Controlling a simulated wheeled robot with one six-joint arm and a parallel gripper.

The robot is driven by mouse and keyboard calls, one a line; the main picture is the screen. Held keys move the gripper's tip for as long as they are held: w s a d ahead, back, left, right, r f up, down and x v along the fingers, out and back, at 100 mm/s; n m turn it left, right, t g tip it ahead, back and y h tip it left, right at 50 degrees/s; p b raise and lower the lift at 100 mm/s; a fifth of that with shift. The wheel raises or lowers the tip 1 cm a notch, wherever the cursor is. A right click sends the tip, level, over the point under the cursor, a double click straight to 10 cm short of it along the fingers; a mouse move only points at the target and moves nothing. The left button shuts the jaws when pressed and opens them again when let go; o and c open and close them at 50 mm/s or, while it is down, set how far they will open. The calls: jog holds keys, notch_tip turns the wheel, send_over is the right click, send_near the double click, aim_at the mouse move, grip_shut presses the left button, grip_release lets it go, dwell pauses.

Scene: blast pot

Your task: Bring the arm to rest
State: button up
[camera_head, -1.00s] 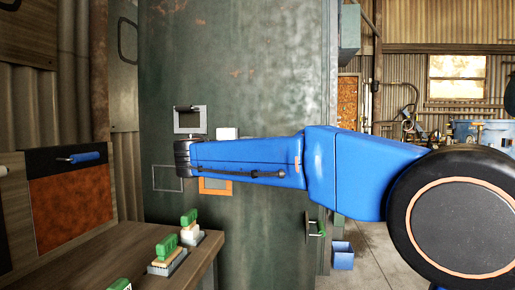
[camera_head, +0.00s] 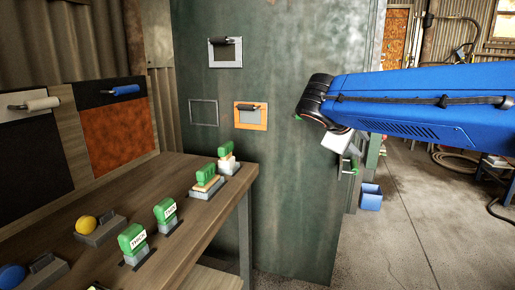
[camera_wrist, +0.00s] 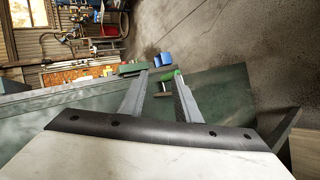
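My blue arm reaches in from the right of the head view, its dark wrist joint in front of the green cabinet (camera_head: 290,200). My gripper (camera_wrist: 160,76) shows two grey fingers standing apart in the wrist view, with nothing seen held between them. A green-handled latch (camera_wrist: 163,93) shows beyond the gap; I cannot tell its distance from the fingers. In the head view the white gripper body hangs below the wrist, partly hidden by the arm, near the green latch handle (camera_head: 354,165) at the cabinet's right edge.
A wooden bench (camera_head: 190,225) at left holds several green-handled stamps (camera_head: 165,211) and a yellow knob (camera_head: 85,225). The cabinet face carries an orange-framed slot (camera_head: 251,116) and a grey-framed one (camera_head: 226,52).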

jog(key=s+d+f+m+g+y, duration=0.1)
jog(key=s+d+f+m+y, duration=0.1)
jog(key=s+f, duration=0.55)
jog(key=s+d+f+m+g+y, duration=0.1)
jog(key=s+d+f+g+y, duration=0.15)
jog(key=s+f, duration=0.5)
jog(key=s+a+f+m+y, duration=0.4)
jog(key=s+f, duration=0.6)
jog(key=s, duration=0.4)
jog(key=shift+t, duration=0.25)
